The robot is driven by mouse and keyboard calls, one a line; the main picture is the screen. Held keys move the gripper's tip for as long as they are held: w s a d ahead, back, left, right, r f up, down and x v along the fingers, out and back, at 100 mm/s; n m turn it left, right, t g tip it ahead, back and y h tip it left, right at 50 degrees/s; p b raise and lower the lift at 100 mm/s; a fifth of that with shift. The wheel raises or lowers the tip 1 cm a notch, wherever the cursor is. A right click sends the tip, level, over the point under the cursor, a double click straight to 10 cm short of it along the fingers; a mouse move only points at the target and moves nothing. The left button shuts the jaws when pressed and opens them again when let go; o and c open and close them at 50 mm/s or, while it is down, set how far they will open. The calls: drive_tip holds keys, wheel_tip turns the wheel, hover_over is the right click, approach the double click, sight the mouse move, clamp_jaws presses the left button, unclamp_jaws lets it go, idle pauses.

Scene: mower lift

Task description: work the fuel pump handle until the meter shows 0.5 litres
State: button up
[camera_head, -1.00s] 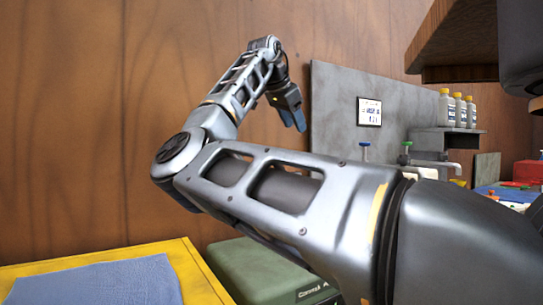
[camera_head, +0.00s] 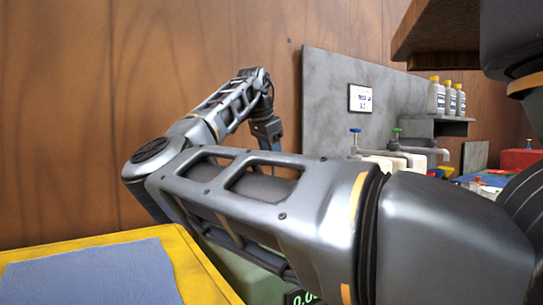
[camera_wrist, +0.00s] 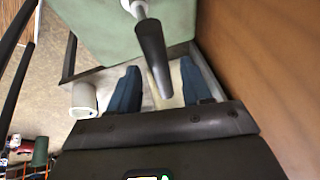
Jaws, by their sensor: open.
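The pump handle, a black grip (camera_wrist: 153,60) on a pale rod, shows in the wrist view. My gripper (camera_wrist: 160,88) is open, with one blue finger on each side of the grip's lower end; I see no clear contact. In the head view my gripper (camera_head: 267,135) points down beyond my forearm. The green pump body (camera_wrist: 95,25) fills the top of the wrist view. In the head view a dark meter display (camera_head: 303,298) shows at the bottom edge, partly hidden by my arm; its visible digits read about 0.0.
A yellow-edged tray (camera_head: 195,262) with a blue cloth (camera_head: 95,275) lies at the front left. A wooden wall (camera_wrist: 260,70) is close on the right in the wrist view. A white cup (camera_wrist: 84,98) stands left of the fingers. Bottles (camera_head: 437,97) stand on a shelf.

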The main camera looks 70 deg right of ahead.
drive_tip(key=shift+c, duration=0.2)
clamp_jaws()
idle(0.3)
